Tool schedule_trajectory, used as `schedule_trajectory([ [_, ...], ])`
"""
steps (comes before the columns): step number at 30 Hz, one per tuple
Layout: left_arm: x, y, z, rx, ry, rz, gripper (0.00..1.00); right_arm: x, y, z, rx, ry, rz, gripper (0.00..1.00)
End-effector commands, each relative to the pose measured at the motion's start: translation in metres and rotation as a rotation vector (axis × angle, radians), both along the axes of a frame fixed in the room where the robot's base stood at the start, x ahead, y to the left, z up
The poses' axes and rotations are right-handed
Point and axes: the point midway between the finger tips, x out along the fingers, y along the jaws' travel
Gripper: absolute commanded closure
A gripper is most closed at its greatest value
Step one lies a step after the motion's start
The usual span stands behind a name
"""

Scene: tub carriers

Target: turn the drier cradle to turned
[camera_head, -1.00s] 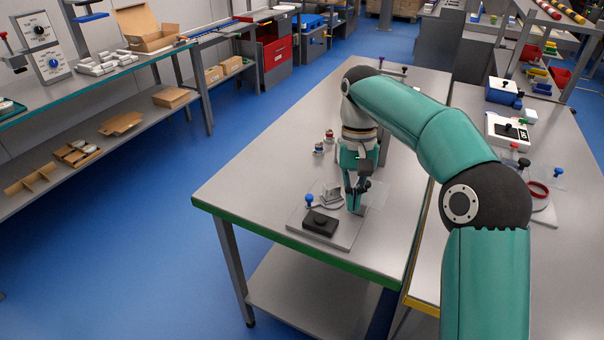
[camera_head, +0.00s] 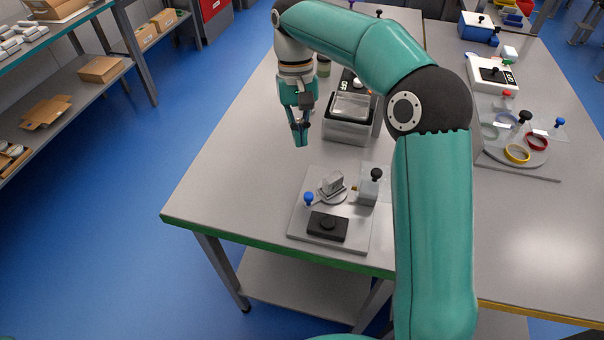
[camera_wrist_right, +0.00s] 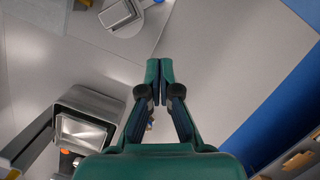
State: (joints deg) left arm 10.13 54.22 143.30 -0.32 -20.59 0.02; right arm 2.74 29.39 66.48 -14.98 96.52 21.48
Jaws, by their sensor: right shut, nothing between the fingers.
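The drier cradle (camera_head: 332,183) is a small grey block-like holder on a round disc, on a light grey base plate (camera_head: 299,226) near the table's front. It also shows at the top of the right wrist view (camera_wrist_right: 120,14). My right gripper (camera_head: 301,144) hangs above the table, behind and left of the cradle and clear of it. Its fingers are together and empty, as the right wrist view also shows (camera_wrist_right: 160,66). My left gripper is not in view.
The base plate also carries a blue knob (camera_head: 308,198), a black block (camera_head: 327,226) and a clear-sided post with a black knob (camera_head: 376,174). A metal tray device (camera_head: 348,130) stands behind. My right arm crosses the table's right side. The table's left part is clear.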

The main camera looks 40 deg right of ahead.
Motion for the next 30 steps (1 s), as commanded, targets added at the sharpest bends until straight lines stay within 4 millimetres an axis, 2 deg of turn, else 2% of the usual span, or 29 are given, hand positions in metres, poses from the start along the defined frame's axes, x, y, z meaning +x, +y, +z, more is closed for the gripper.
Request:
schedule_trajectory([
  [12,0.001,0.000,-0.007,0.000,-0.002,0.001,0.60,-0.019,0.006,-0.084,0.001,0.009,-0.002,1.00],
  [21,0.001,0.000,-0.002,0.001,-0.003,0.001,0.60,-0.049,0.019,-0.080,0.000,0.004,-0.003,1.00],
  [30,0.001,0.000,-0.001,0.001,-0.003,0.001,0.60,-0.055,0.021,-0.081,0.001,0.004,-0.003,1.00],
])
